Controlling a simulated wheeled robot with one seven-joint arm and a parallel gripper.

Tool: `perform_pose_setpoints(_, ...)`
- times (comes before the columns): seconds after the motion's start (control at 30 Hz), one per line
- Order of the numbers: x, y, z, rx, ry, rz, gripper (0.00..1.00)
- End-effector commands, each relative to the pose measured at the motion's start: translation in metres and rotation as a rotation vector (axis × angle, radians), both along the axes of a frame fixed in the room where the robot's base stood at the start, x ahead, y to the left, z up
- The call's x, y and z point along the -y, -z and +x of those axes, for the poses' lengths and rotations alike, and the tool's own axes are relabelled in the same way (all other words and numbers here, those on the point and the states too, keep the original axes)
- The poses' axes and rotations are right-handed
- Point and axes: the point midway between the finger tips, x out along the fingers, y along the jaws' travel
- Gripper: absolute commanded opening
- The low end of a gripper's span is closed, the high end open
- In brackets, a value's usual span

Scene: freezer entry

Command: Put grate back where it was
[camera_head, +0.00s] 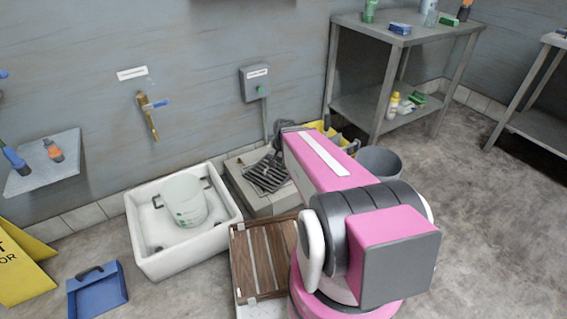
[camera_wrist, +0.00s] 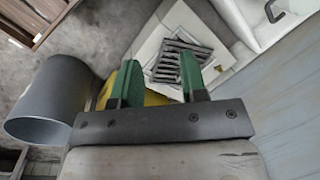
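The dark slatted grate (camera_head: 268,173) lies on a pale low block (camera_head: 238,180) by the wall, between the white sink basin and my arm in the head view. The wrist view shows the grate (camera_wrist: 182,62) beyond my fingertips, on the pale block (camera_wrist: 176,20). My gripper (camera_wrist: 158,64) has two green fingers spread apart, with nothing seen held between them. The right finger overlaps part of the grate in that view; I cannot tell whether they touch. My arm hides the gripper in the head view.
A white basin (camera_head: 152,246) holding a white bucket (camera_head: 184,198) stands left of the block. A wooden slatted piece (camera_head: 262,257) lies in front. A grey bin (camera_head: 380,162), also in the wrist view (camera_wrist: 52,100), and a metal shelf (camera_head: 359,107) stand right. Floor at far right is clear.

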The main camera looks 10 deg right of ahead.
Motion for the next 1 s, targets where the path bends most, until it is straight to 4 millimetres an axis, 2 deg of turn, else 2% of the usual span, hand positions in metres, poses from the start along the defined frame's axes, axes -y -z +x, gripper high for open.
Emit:
perform_pose_setpoints(0.03, 0.004, -0.015, -0.017, 0.018, -0.1, -0.054, 0.4)
perform_pose_setpoints(0.1, 0.011, -0.025, -0.026, 0.03, -0.22, -0.12, 0.4)
perform_pose_setpoints(0.23, 0.019, -0.036, -0.034, 0.038, -0.344, -0.187, 0.4)
perform_pose_setpoints(1.0, 0.021, -0.037, -0.034, 0.038, -0.369, -0.2, 0.4)
